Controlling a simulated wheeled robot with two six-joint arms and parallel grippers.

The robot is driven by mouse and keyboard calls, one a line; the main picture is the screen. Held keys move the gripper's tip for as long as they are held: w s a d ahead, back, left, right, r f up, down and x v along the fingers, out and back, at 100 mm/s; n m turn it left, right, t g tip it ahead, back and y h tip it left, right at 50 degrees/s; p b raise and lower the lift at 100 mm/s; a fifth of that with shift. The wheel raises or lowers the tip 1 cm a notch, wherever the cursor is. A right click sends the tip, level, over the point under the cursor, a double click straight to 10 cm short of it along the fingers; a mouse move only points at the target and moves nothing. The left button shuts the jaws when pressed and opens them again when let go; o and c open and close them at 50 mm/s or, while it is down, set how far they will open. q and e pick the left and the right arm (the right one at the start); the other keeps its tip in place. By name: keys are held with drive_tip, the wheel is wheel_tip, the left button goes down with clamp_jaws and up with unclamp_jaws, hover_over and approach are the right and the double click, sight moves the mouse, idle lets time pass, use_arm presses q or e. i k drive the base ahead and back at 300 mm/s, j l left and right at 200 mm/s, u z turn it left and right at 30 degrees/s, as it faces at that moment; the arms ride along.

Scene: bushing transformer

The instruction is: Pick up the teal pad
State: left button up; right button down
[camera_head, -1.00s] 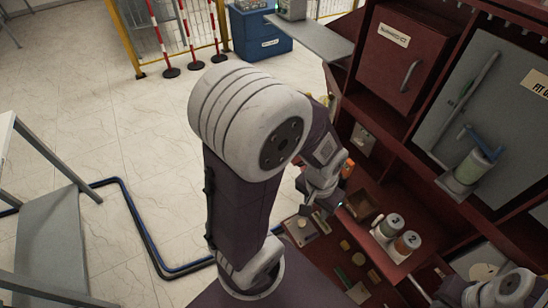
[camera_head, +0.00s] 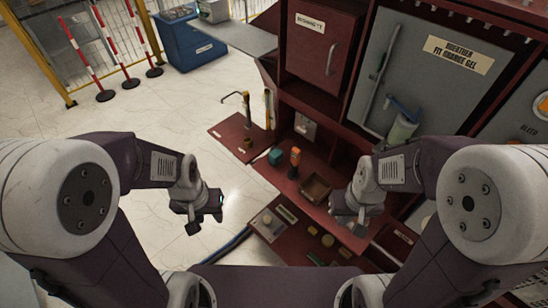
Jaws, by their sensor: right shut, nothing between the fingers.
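A small teal block-like thing (camera_head: 276,156), which looks like the teal pad, sits on the red bench surface just left of an orange-topped item (camera_head: 295,160). My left gripper (camera_head: 205,222) hangs over the floor, left of the bench and apart from the teal thing. Its fingers are small and dark, and I cannot tell how far apart they are. My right gripper (camera_head: 352,222) is over the bench at the right, shut and empty, apart from the teal thing. Neither gripper touches it.
A brown open box (camera_head: 315,188) stands right of the orange item. A red cabinet (camera_head: 318,45) and grey panel (camera_head: 420,75) rise behind. A blue cabinet (camera_head: 188,45) and striped posts stand far left. Open floor lies left.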

sight(276, 156)
drive_tip(key=z, duration=1.75)
drive_tip(key=u, duration=1.75)
drive_tip(key=i+j+z, duration=0.2)
drive_tip(key=z, duration=0.2)
drive_tip(key=i+j+z, duration=0.1)
drive_tip(key=j+z, duration=0.35)
drive_tip(key=i+j+z, duration=0.1)
drive_tip(key=j+z, duration=1.15)
drive_tip(key=k+j+z, duration=0.15)
drive_tip(key=j+z, duration=0.25)
drive_tip(key=l, duration=0.1)
